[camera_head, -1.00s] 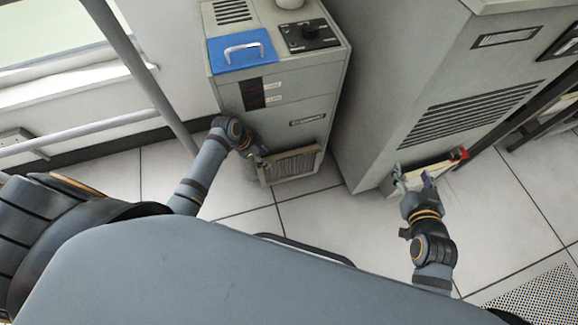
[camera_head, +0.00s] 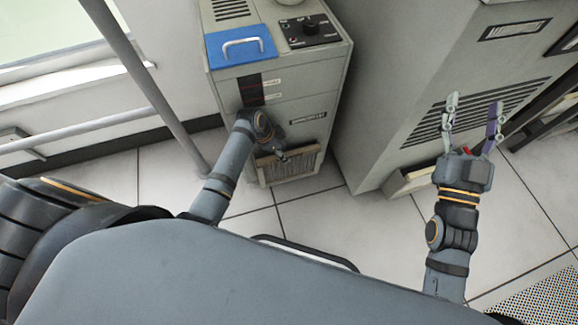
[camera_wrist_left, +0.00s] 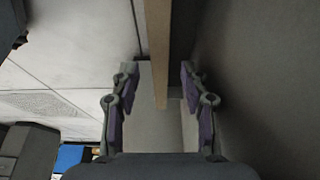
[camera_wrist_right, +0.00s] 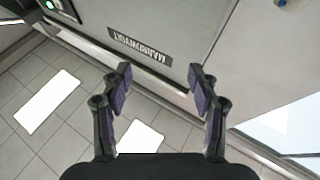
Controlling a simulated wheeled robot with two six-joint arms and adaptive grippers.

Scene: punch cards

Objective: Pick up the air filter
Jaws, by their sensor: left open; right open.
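The air filter (camera_head: 284,171) is a pleated panel with a tan frame at the low front of the grey cabinet. My left gripper (camera_head: 282,156) is at the filter's upper edge and hides part of it. In the left wrist view, the filter's thin tan edge (camera_wrist_left: 158,45) runs between the open fingers of my left gripper (camera_wrist_left: 158,68), with a gap on each side. My right gripper (camera_head: 474,103) is open and empty, raised in front of the larger cabinet's vent. It also shows open in the right wrist view (camera_wrist_right: 160,72).
The grey cabinet (camera_head: 275,125) has a blue panel with a handle (camera_head: 241,46) on top. The larger cabinet (camera_head: 400,110) stands to its right, with red and cream items low down, partly hidden. A slanted grey pole (camera_head: 150,85) is at the left. Tiled floor (camera_head: 310,215) is clear in front.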

